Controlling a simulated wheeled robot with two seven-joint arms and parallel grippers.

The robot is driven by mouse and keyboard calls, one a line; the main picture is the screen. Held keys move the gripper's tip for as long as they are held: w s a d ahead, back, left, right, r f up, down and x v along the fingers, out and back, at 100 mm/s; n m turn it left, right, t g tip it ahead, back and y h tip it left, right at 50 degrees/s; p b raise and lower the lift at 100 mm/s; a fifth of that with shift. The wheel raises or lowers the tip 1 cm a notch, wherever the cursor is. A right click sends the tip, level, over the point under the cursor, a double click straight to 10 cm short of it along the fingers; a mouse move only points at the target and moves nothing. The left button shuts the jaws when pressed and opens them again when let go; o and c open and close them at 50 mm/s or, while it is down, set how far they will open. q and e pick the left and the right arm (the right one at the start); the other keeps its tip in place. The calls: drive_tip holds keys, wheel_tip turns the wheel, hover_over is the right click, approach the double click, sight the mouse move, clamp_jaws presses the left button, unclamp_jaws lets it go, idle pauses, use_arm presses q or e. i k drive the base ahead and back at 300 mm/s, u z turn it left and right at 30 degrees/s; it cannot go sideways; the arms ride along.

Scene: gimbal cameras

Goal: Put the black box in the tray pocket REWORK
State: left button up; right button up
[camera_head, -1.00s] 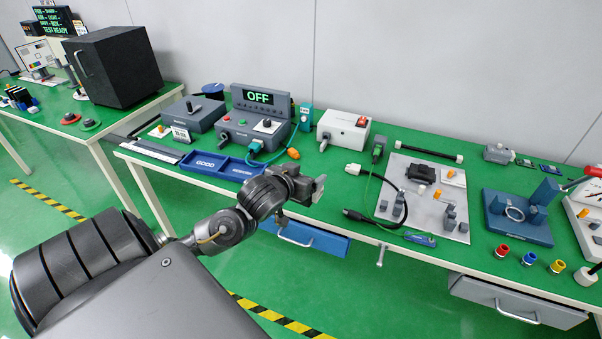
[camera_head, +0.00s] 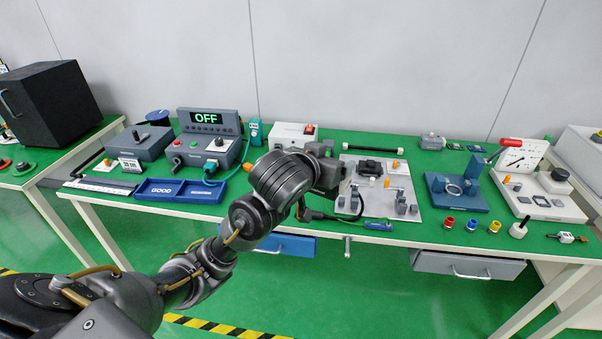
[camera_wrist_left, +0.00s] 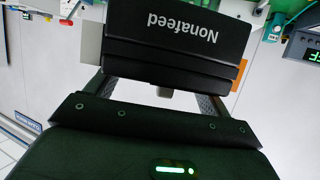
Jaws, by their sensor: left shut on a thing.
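My left gripper (camera_head: 328,174) is over the front part of the bench, in front of the grey plate's left edge in the head view. It is shut on the black box (camera_wrist_left: 178,42); the left wrist view shows the box, with upside-down "Nonafeed" lettering, between the fingers. The box cannot be clearly made out in the head view behind my wrist. The blue tray (camera_head: 182,197) lies at the bench's front edge, left of my gripper. Its left pocket reads GOOD; the right pocket's label is too small to read. My right gripper is not in view.
Behind the tray stands a grey tester (camera_head: 208,150) showing OFF. The grey plate (camera_head: 405,185) carries a black part and several blocks. A white box with a red switch (camera_head: 292,134) stands behind my wrist. A blue fixture (camera_head: 457,192) is further right.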

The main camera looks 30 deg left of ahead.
sight(201, 193)
drive_tip(key=u, duration=0.2)
drive_tip(key=k, duration=0.5)
drive_tip(key=u, duration=0.6)
drive_tip(key=k, duration=0.85)
drive_tip(key=z, duration=0.35)
drive_tip(key=i, duration=0.6)
drive_tip(key=z, duration=0.9)
drive_tip(key=i, duration=0.75)
drive_tip(key=u, duration=0.7)
drive_tip(key=i, duration=0.85)
drive_tip(key=u, duration=0.95)
